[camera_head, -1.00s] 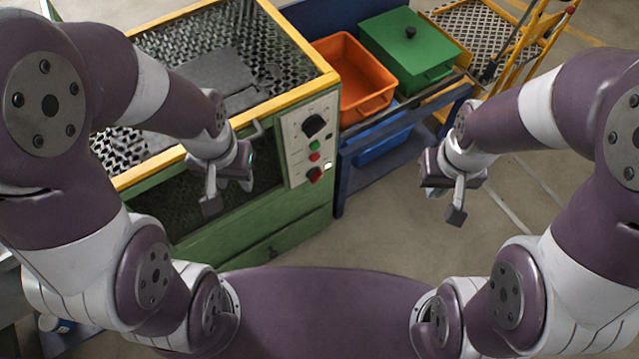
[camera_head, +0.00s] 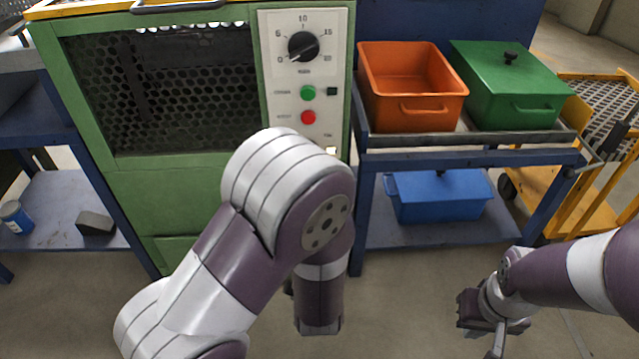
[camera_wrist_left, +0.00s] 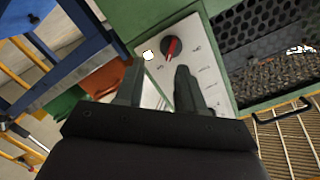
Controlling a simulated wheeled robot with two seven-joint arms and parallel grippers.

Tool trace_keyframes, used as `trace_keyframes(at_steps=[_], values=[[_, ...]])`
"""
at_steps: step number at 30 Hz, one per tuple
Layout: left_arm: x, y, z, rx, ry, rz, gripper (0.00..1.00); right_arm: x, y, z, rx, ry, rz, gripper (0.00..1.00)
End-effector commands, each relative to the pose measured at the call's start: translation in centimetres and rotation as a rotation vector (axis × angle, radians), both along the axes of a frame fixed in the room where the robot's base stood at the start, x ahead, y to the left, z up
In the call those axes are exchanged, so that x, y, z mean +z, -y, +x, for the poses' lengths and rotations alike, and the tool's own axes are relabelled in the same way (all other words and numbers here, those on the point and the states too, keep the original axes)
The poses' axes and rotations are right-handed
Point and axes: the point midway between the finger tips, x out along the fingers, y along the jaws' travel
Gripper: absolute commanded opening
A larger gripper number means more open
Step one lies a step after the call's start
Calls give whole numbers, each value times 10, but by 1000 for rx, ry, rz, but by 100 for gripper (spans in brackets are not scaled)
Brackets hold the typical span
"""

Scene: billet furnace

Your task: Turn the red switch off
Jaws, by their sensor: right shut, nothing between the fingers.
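The red switch (camera_wrist_left: 171,48) is a round dark knob with a red bar across it, on the pale control panel (camera_wrist_left: 212,75) in the left wrist view. A bright white lamp (camera_wrist_left: 148,55) is beside it. My left gripper (camera_wrist_left: 160,78) is open and empty in front of the panel. One finger shows just below the switch; I cannot tell whether it touches. In the head view, my left arm hides the switch and the left gripper. My right gripper (camera_head: 498,342) is shut and empty, low at the right.
The head view shows a dial (camera_head: 303,46), green button (camera_head: 308,93) and red button (camera_head: 308,117) on the panel. The green furnace (camera_head: 185,190) stands left of a blue cart (camera_head: 465,150). It carries an orange bin (camera_head: 412,112), a green lidded box (camera_head: 505,85) and a blue box (camera_head: 440,195).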

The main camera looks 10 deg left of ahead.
Motion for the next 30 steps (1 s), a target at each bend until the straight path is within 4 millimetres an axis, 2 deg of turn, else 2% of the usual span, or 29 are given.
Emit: trace_keyframes(at_steps=[3,7,15,18,24,30], values=[[19,-4,2,12,75,79,38,-1,0,0,0,-1,0,0],[18,-9,18,15,77,97,38,-9,0,0,0,-1,0,0],[15,-28,85,12,78,94,38,-38,0,0,0,-2,0,0],[17,-33,103,10,77,94,38,-44,0,0,0,-2,0,0],[20,-38,120,8,75,94,38,-48,0,0,0,-2,0,0],[21,-38,122,7,74,94,38,-48,0,0,0,-2,0,0]])
